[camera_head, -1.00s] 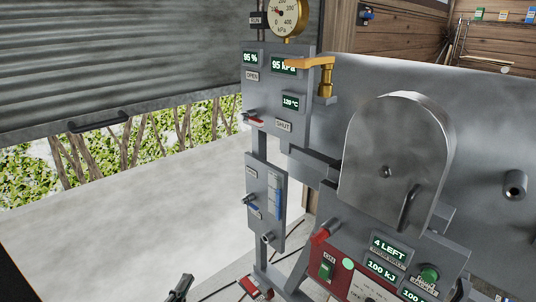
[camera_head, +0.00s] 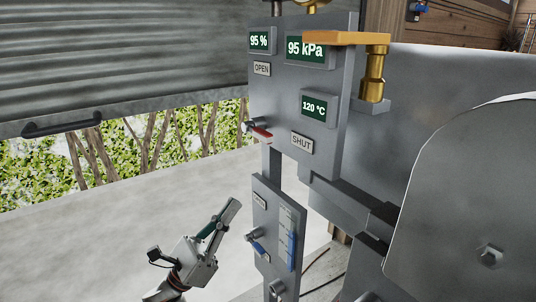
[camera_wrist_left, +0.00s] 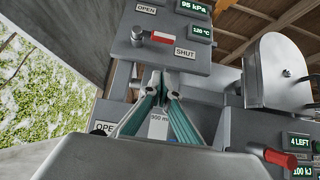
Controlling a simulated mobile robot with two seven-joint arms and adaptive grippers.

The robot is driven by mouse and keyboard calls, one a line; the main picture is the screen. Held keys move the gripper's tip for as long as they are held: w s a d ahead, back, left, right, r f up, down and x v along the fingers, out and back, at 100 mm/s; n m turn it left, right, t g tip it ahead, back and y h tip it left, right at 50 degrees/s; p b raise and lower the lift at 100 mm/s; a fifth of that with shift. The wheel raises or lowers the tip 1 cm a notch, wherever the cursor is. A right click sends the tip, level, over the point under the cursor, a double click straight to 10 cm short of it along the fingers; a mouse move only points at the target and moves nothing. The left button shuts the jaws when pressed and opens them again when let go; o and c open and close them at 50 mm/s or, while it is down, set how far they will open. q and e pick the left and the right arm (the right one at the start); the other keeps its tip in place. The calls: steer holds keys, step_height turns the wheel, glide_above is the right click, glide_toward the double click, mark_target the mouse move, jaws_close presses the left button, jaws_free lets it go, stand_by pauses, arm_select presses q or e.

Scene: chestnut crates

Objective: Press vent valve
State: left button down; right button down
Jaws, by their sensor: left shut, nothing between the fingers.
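A brass valve (camera_head: 372,75) with a flat golden lever (camera_head: 340,38) stands out from the upper right of the grey panel (camera_head: 290,150). It looks like the vent valve, but no label on it shows. A red-handled lever (camera_head: 260,134) sits lower on the panel, between the OPEN and SHUT plates, and it also shows in the left wrist view (camera_wrist_left: 163,38). My left gripper (camera_head: 232,208) is shut and empty, below and left of both, apart from the panel. In the left wrist view its fingertips (camera_wrist_left: 160,76) meet below the red handle. My right gripper is out of view.
A lower panel (camera_head: 272,205) with a blue lever (camera_head: 257,247) and a level gauge stands close right of my left gripper. A large rounded metal door (camera_head: 465,210) fills the right. Displays read 95 %, 95 kPa and 120 °C. Free room lies left, before the shutter (camera_head: 120,60).

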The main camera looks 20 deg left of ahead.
mark_target(257, 132)
arm_select(q)
steer(key=shift+s+r, duration=0.1)
steer(key=shift+r, duration=0.05)
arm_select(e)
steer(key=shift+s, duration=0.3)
arm_select(q)
steer(key=s+a+r+p+x, duration=0.1)
steer(key=r+p+x, duration=0.1)
steer(key=x, duration=1)
steer(key=shift+r+p, duration=0.3)
steer(key=shift+p, duration=0.45)
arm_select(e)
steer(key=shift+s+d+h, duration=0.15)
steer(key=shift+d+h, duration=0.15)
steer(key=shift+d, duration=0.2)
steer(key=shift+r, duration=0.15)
